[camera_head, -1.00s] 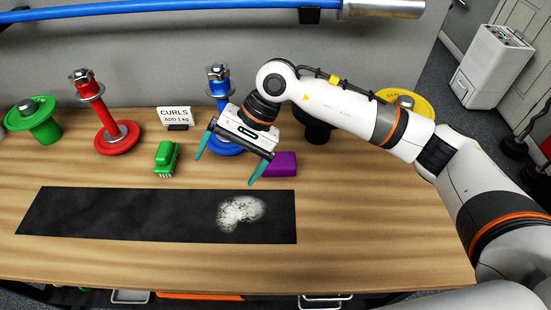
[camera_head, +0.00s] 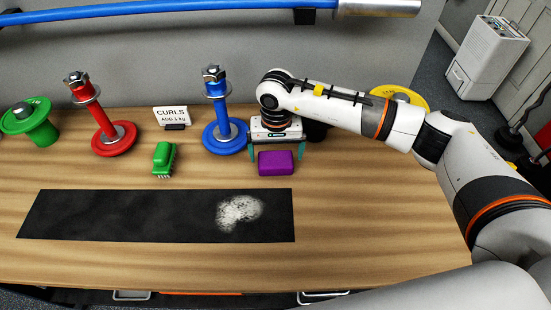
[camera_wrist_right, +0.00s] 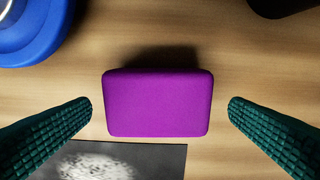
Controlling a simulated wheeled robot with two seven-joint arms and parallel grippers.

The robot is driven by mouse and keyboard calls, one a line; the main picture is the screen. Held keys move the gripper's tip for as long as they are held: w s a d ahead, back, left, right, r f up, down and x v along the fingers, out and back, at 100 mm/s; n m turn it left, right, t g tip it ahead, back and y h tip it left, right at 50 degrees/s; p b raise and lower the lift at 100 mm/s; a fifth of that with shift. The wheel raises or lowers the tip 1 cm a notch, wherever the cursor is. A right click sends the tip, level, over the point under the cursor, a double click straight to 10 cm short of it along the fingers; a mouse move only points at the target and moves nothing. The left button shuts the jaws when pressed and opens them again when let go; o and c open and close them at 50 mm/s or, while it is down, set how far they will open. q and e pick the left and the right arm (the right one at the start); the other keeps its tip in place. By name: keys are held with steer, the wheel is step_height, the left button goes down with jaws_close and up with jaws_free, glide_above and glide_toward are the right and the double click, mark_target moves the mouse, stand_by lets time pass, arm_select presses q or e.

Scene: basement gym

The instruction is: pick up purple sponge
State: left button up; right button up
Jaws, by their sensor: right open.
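The purple sponge (camera_head: 276,163) lies on the wooden table, just behind the right end of the black mat. In the right wrist view the sponge (camera_wrist_right: 158,103) lies flat in the middle of the picture. My right gripper (camera_head: 276,156) is open above it, its fingers pointing down. In the right wrist view one green finger of the gripper (camera_wrist_right: 159,105) shows on each side, with a gap between each finger and the sponge. The exact height above the sponge is hard to tell. My left gripper is not in view.
A blue weight post (camera_head: 222,134) stands close left of my gripper, and a dark round object (camera_head: 317,131) stands behind it. A green brush (camera_head: 164,158), a "CURLS" sign (camera_head: 172,115) and a red post (camera_head: 113,138) are farther left. The black mat (camera_head: 120,215) has white powder (camera_head: 239,210).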

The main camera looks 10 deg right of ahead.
mark_target(276, 158)
step_height(276, 158, down, 3)
steer(key=shift+a+f+p, duration=0.1)
steer(key=shift+f+p, duration=0.05)
steer(key=shift+p, duration=0.2)
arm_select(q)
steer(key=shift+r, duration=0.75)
arm_select(e)
steer(key=shift+c, duration=0.2)
steer(key=c, duration=0.8)
steer(key=shift+c, duration=0.2)
step_height(276, 158, up, 10)
steer(key=b, duration=0.3)
steer(key=shift+f, duration=0.25)
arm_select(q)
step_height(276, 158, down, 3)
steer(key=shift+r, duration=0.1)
arm_select(e)
steer(key=shift+r, duration=0.3)
